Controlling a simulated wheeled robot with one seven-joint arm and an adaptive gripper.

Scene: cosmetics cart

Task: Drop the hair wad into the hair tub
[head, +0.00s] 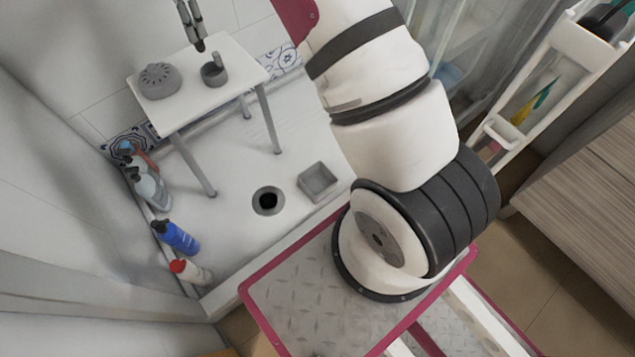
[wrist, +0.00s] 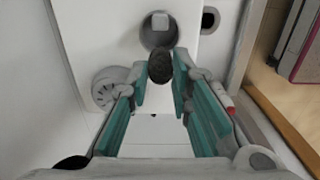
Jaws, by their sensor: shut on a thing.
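My gripper (head: 198,38) is above the far side of the white stool in the head view, pointing down. In the wrist view its teal-lined fingers (wrist: 160,78) are shut on a dark, fuzzy hair wad (wrist: 160,66). The wad also shows as a small dark spot at the fingertips in the head view (head: 200,46). An open grey square tub (head: 318,181), which looks like the hair tub, sits on the shower floor right of the drain, well apart from my gripper. I cannot make it out in the wrist view.
The white stool (head: 205,98) carries a slotted grey dome (head: 159,80) and a round grey cup-like piece with an upright post (head: 214,72). The open drain (head: 268,201) is in the floor. Several bottles (head: 176,237) line the left wall. A white rack (head: 520,110) stands right.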

